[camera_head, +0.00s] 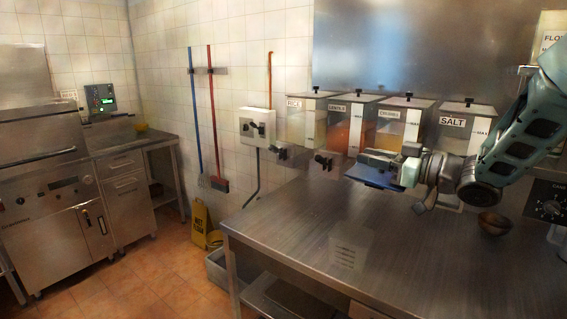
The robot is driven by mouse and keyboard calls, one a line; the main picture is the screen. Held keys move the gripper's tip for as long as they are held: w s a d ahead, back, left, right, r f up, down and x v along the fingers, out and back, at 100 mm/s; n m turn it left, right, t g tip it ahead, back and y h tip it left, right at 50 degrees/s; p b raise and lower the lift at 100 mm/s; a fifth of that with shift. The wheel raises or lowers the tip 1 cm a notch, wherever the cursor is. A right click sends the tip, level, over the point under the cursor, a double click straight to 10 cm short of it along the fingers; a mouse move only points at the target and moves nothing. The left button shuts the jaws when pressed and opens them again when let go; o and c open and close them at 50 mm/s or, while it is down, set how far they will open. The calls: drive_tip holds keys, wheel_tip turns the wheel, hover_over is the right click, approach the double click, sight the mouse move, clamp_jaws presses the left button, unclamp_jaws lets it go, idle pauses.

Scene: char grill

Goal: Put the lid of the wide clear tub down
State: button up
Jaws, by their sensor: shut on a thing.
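Several clear tubs with printed labels stand in a row at the back of the steel counter, among them the salt tub (453,135) and the lentils tub (345,128). Dark-rimmed lids with small black knobs sit on top of them. I cannot tell which is the wide one. My gripper (382,164) is in front of the row, above the counter, reaching in from the right. It is shut on a thin, flat, bluish piece (375,181), which looks like a lid held clear of the counter. My gripper and wrist hide part of the tubs behind.
A black dial panel (548,205) is at the right edge. A yellow floor sign (205,228) and a grey bin (216,268) are left of the counter.

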drive_tip(key=d+f+m+t+h+b, duration=0.2)
drive_tip(key=d+f+m+h+b, duration=0.1)
drive_tip(key=f, duration=0.7)
drive_tip(key=d+f+m+t+h+b, duration=0.2)
drive_tip(key=d+f+m+h+b, duration=0.1)
drive_tip(key=f, duration=0.7)
drive_tip(key=d+f+m+t+h+b, duration=0.3)
drive_tip(key=d+f+h, duration=0.4)
drive_tip(key=f, duration=0.4)
drive_tip(key=shift+s+m+h+b, duration=0.2)
drive_tip(key=shift+m+h+b, duration=0.4)
drive_tip(key=shift+m, duration=0.1)
drive_tip(key=shift+a, duration=0.1)
